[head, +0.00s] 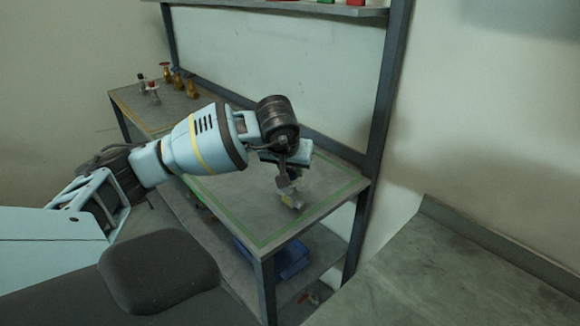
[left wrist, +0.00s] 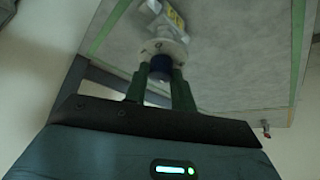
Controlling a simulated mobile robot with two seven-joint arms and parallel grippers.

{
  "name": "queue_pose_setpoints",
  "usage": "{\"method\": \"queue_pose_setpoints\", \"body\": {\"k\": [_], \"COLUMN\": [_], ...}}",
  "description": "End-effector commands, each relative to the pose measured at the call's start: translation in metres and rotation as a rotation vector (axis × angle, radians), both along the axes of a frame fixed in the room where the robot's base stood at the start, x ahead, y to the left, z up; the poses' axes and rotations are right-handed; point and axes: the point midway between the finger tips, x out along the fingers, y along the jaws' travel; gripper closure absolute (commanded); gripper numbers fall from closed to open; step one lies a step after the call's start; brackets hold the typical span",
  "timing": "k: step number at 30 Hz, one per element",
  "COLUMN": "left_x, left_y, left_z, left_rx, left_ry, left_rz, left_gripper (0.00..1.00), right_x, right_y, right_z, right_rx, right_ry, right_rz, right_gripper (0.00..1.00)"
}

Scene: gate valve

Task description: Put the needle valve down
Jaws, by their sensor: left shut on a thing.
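The needle valve (head: 291,198) is a small grey piece with a yellow patch, seen in the head view below my left gripper (head: 285,180). In the left wrist view the valve (left wrist: 165,46) shows a pale round flange and a blue part. The green fingers of my left gripper (left wrist: 160,84) are shut on that blue part. The valve is over the green-outlined area of the workbench (head: 235,205), towards its right end. I cannot tell whether it touches the bench top. My right gripper is not in view.
Several other valves (head: 178,79) stand at the far left end of the bench. A blue bin (head: 283,258) sits on the shelf below. A dark upright post (head: 385,110) rises behind the bench's right end. A grey counter (head: 450,275) is at the right, bare.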

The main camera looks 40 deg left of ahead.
Motion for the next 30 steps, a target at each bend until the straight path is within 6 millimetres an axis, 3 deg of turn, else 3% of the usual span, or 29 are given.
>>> {"method": "queue_pose_setpoints", "body": {"k": [11,12,17,25,30], "left_x": [0.001,0.000,0.000,0.000,-0.003], "left_y": [0.000,0.000,0.000,0.000,-0.003], "left_z": [-0.003,-0.004,-0.003,-0.002,0.010], "left_rx": [0.000,0.000,-0.001,-0.001,-0.002], "left_ry": [-0.002,0.000,-0.001,-0.002,-0.005], "left_rz": [0.000,0.001,0.000,0.000,-0.001], "left_gripper": [1.00,0.72,0.53,0.53,0.53], "right_x": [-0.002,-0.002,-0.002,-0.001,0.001], "right_y": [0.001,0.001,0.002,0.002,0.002], "right_z": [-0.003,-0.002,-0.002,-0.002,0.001], "right_rx": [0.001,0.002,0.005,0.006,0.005], "right_ry": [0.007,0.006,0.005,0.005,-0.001], "right_rz": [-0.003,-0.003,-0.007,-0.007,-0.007], "right_gripper": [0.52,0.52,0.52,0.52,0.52]}}
